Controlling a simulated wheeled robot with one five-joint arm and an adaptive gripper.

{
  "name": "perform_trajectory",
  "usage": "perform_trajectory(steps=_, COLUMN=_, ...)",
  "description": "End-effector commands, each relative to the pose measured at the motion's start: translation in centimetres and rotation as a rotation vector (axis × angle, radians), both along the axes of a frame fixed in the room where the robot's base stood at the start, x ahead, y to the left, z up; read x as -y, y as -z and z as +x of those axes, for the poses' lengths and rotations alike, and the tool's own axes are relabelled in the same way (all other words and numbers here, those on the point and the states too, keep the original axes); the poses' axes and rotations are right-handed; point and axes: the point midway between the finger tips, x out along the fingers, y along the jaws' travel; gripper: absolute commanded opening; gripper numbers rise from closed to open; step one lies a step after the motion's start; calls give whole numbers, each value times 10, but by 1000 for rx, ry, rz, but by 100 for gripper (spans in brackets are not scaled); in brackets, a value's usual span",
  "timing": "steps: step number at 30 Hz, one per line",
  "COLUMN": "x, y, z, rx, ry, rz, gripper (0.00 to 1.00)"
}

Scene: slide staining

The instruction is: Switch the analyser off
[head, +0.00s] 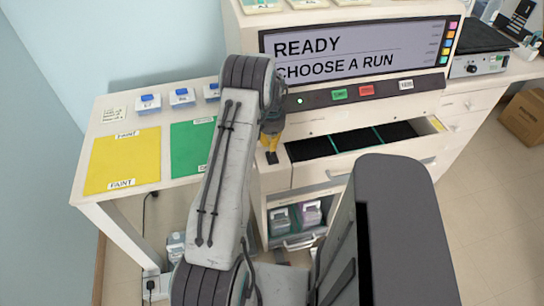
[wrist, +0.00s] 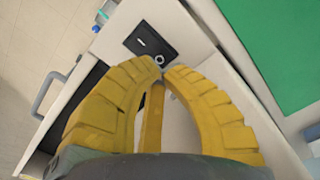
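The analyser (head: 465,72) is a large white machine, and its lit screen (head: 360,52) reads READY, CHOOSE A RUN. A black switch plate (head: 271,157) lies on the pale ledge at its left front. The plate also shows in the wrist view (wrist: 141,37), with a dash mark and a ring mark; its lower edge is partly hidden by my fingers. My gripper (head: 271,145) points down just above the plate. In the wrist view its yellow fingers (wrist: 161,72) come together at the tips by the ring mark, with nothing seen between them. Contact with the plate cannot be told.
Below the screen are a green button label (head: 339,94), a red one (head: 367,90) and a white one (head: 406,85). An open drawer with dark compartments (head: 390,132) sticks out right of my gripper. Yellow (head: 124,160) and green (head: 190,147) mats lie left.

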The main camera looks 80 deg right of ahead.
Motion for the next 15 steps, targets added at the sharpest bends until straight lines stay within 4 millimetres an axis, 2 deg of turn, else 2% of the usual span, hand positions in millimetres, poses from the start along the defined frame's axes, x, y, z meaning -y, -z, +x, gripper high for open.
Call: perform_trajectory(steps=15, x=0, y=7, z=0, rx=0, ry=0, rz=0, gripper=0)
